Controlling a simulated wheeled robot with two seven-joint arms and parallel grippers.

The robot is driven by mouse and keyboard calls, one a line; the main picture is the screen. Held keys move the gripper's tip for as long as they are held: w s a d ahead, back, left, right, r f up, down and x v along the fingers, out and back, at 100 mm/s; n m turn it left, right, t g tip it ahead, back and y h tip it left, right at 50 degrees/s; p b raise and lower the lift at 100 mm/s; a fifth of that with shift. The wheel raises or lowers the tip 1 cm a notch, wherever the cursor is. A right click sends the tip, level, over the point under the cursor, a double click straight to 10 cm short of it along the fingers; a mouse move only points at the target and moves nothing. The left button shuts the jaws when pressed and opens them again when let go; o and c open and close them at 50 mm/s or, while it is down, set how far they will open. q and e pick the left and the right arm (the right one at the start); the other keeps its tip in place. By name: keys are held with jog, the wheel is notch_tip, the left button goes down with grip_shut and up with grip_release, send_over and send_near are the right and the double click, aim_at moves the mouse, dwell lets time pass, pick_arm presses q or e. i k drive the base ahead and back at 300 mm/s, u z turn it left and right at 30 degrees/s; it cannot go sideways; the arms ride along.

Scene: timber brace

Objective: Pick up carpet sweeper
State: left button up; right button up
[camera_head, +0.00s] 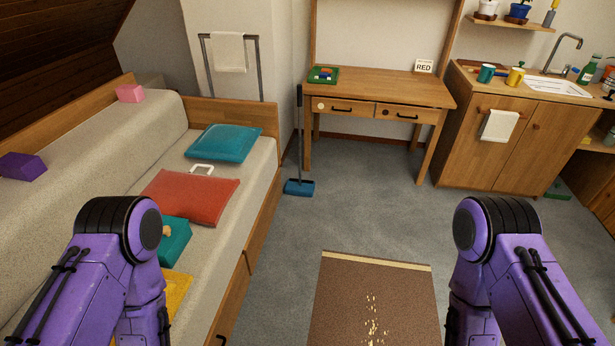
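The carpet sweeper (299,187) stands on the grey carpet between the sofa bed and the desk. It has a flat blue head on the floor and a thin dark handle that rises upright beside the desk's left front leg. Both my purple arms reach in from the lower left and lower right, well short of the sweeper. Their grippers are outside the picture or hidden by the arm links, so neither shows. Nothing is seen touching the sweeper.
A brown rug (345,300) with pale crumbs lies in front of me. The sofa bed (258,215) with cushions bounds the left. The wooden desk (385,88) stands behind the sweeper, and a sink cabinet (480,150) is at right. Carpet between rug and desk is clear.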

aim_at(299, 187)
jog(key=z, duration=0.75)
jog(key=i, duration=2.55)
jog(key=u, duration=1.25)
jog(key=i, duration=1)
jog(key=u, duration=0.9)
